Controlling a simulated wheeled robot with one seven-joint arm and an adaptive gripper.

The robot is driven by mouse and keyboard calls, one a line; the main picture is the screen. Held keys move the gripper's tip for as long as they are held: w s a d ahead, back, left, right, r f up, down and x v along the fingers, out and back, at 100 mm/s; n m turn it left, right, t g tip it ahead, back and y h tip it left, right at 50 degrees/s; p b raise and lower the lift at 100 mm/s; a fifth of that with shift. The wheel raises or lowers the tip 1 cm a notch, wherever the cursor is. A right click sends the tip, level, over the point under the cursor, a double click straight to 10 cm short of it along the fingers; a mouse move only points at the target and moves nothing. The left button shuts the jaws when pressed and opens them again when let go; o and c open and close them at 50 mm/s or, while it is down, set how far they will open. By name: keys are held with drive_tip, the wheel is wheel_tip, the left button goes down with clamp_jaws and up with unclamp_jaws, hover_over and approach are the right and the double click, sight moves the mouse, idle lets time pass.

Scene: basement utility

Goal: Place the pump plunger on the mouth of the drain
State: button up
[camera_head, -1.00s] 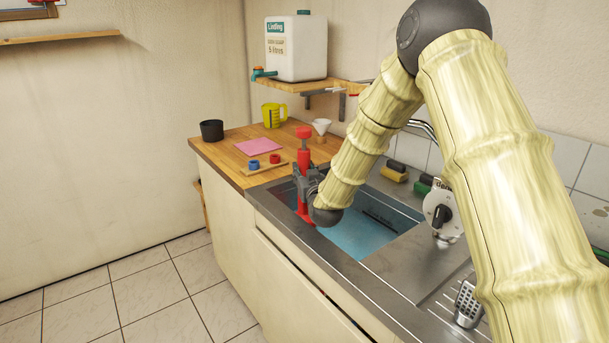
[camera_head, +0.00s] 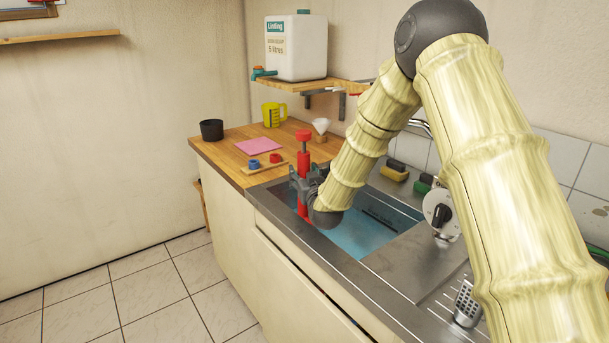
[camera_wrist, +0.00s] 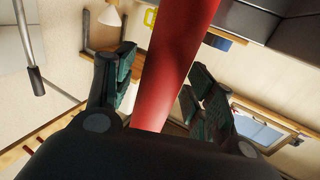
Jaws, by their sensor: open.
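The red pump plunger (camera_head: 303,156) stands upright at the left end of the sink, its lower end down in the basin. My gripper (camera_head: 300,186) is beside it at the basin's left end, with its fingers around the plunger's red body. In the wrist view the red shaft (camera_wrist: 176,65) runs between the two dark finger pads of my gripper (camera_wrist: 162,90), which are apart, with a gap visible on the right side. The sink basin (camera_head: 350,238) holds blue water. The drain mouth is not visible; the water, plunger and gripper cover that area.
A wooden counter (camera_head: 228,154) left of the sink carries a black cup (camera_head: 212,130), a yellow jug (camera_head: 272,115), a pink cloth (camera_head: 258,145) and a small board with blue and red pieces. Sponges (camera_head: 394,172) and a dial (camera_head: 440,213) stand behind the sink.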

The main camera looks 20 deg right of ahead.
drive_tip(key=s+b, duration=0.1)
drive_tip(key=s, duration=0.6)
drive_tip(key=shift+s+a, duration=0.15)
drive_tip(key=shift+s, duration=0.1)
